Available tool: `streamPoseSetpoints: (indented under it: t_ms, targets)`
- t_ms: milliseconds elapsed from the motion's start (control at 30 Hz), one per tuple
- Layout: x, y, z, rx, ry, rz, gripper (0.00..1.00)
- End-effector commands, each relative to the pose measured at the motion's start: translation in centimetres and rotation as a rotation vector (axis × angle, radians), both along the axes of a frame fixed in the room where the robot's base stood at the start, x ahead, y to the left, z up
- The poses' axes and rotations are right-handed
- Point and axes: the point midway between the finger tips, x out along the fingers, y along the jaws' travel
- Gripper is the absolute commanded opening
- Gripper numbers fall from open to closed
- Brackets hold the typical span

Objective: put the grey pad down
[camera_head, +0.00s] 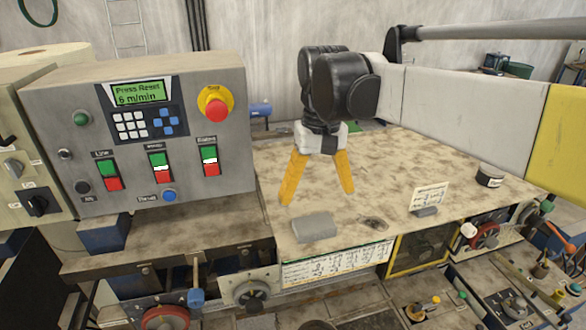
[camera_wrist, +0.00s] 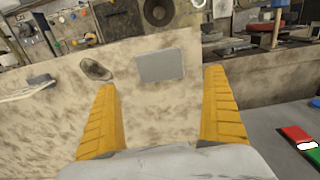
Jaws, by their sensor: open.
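The grey pad (camera_head: 313,227) lies flat on the worn, mottled tabletop (camera_head: 385,165), close to its front left edge. In the wrist view the grey pad (camera_wrist: 160,65) lies beyond and between my two yellow fingertips, apart from both. My gripper (camera_head: 318,195) is open and empty, with its orange-yellow fingers pointing down above the tabletop, behind the pad. In the wrist view my gripper (camera_wrist: 163,95) shows its fingers spread wide with bare table between them.
A control panel (camera_head: 150,140) with buttons and a red emergency knob stands at the left. A small dark oval item (camera_head: 373,223), a label stand (camera_head: 428,198) and a dark round tin (camera_head: 490,176) sit on the table to the right. A white and yellow barrier (camera_head: 470,115) runs behind.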

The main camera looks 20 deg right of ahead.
Motion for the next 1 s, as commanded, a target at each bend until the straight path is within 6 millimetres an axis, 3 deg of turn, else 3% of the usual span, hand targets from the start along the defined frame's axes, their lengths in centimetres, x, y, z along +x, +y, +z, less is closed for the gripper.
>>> streamPoseSetpoints:
  t_ms: [200, 333, 467, 700, 833, 1000]
  targets:
    - [-0.1, 0.0, 2.5, 0.0, -0.005, 0.0, 1.0]
    - [-1.8, 0.0, 2.1, 0.0, -0.066, 0.0, 1.0]
    - [-5.1, 0.0, -0.1, 0.0, -0.21, 0.0, 1.0]
    - [-10.6, 0.0, -5.8, 0.0, -0.494, 0.0, 1.0]
    - [-12.0, 0.0, -7.8, 0.0, -0.584, 0.0, 1.0]
    - [-12.5, 0.0, -8.6, 0.0, -0.622, 0.0, 1.0]
